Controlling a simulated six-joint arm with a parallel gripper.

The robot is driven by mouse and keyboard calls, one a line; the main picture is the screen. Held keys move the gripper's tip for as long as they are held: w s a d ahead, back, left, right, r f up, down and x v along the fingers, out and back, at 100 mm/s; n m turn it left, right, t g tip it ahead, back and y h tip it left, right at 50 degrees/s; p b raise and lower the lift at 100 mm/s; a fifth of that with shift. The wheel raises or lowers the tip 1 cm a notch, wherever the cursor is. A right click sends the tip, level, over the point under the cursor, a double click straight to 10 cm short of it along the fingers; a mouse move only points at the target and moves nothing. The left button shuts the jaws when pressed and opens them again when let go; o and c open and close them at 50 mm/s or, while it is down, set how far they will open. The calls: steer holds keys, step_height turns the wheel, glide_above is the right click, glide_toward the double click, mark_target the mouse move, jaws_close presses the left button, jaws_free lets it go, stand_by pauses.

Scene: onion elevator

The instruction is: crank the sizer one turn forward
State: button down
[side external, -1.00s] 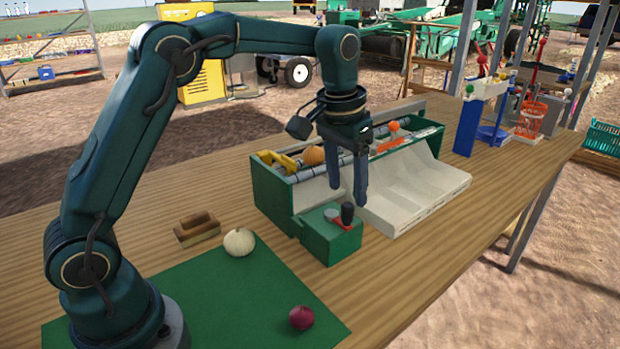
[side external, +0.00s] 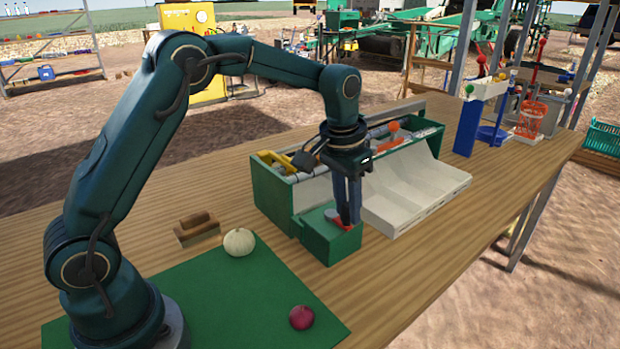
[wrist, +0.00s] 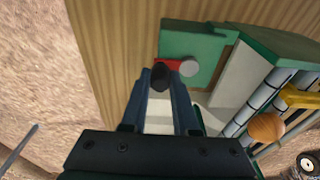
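The sizer's crank is a red arm (side external: 334,215) on top of a green box (side external: 330,243) at the near end of the green-and-white sizer (side external: 268,190). Its black knob (wrist: 158,77) shows in the wrist view at one end of the red arm, beside a pale round hub (wrist: 189,68). My gripper (side external: 347,219) points down over the box. Its two fingers (wrist: 160,80) are close on either side of the knob and look shut on it. In the side view the fingers hide the knob.
An orange-tan onion (wrist: 266,127) lies in the sizer behind the box. A white onion (side external: 239,242) and a red onion (side external: 301,317) lie at the green mat (side external: 215,300). A wooden brush (side external: 197,229) lies left. The tabletop in front of the box is clear.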

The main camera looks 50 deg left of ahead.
stand_by(0.4)
steer(key=shift+s+a, duration=0.15)
steer(key=shift+s, duration=0.55)
steer(key=shift+s+a, duration=0.1)
steer(key=shift+s+a+r, duration=0.1)
steer(key=shift+s+a, duration=0.25)
steer(key=shift+s, duration=0.15)
